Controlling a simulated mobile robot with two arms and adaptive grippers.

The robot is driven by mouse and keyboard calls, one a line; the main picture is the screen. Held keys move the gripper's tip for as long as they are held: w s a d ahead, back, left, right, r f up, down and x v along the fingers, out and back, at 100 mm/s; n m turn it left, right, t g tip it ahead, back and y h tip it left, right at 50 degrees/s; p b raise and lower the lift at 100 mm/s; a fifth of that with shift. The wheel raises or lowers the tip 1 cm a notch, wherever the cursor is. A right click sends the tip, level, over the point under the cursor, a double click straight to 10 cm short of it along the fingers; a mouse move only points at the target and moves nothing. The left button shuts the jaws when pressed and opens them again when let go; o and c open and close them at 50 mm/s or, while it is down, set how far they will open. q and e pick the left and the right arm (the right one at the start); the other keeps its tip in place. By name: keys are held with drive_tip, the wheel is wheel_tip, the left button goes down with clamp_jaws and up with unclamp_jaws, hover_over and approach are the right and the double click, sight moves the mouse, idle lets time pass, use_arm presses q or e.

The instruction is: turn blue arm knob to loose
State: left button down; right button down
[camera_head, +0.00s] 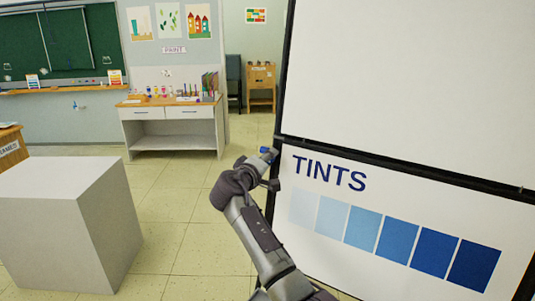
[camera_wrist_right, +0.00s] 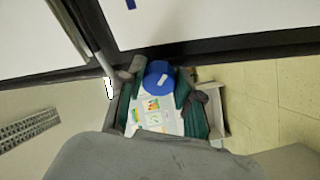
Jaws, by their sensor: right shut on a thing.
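The blue knob (camera_head: 265,150) is small in the head view, at the left edge of the large white board near the dark bar. In the right wrist view the blue knob (camera_wrist_right: 154,73) is larger, a round blue cap with a short white mark. My right gripper (camera_head: 269,167) is at the knob, at the end of my arm reaching up from below. It is shut on the knob, and its grey fingers partly hide it. The knob's lettering and exact setting cannot be read. My left gripper is in neither view.
The white board (camera_head: 400,85) with a dark frame fills the right side. Its lower TINTS panel (camera_head: 305,250) shows blue swatches. A pale block (camera_head: 60,215) stands at left. A white cabinet (camera_head: 172,128) stands behind. Tiled floor between is clear.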

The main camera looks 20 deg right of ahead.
drive_tip(key=n+p, duration=0.3)
drive_tip(key=n+y+p, duration=0.1)
drive_tip(key=n+p, duration=0.1)
drive_tip(key=p, duration=0.1)
drive_tip(key=r+n+p, duration=0.1)
drive_tip(key=n+p, duration=0.2)
drive_tip(key=shift+n+g, duration=0.3)
drive_tip(key=shift+g, duration=0.1)
drive_tip(key=shift+f+n+y+p, duration=0.1)
drive_tip(key=shift+n+y+p, duration=0.2)
drive_tip(key=shift+n+p, duration=0.7)
drive_tip(key=shift+f+n+g, duration=0.1)
drive_tip(key=shift+n+g, duration=0.3)
drive_tip(key=shift+n, duration=0.9)
drive_tip(key=c, duration=0.8)
unclamp_jaws()
drive_tip(key=shift+w+f, duration=0.1)
drive_tip(key=shift+o, duration=0.2)
drive_tip(key=v, duration=1.2)
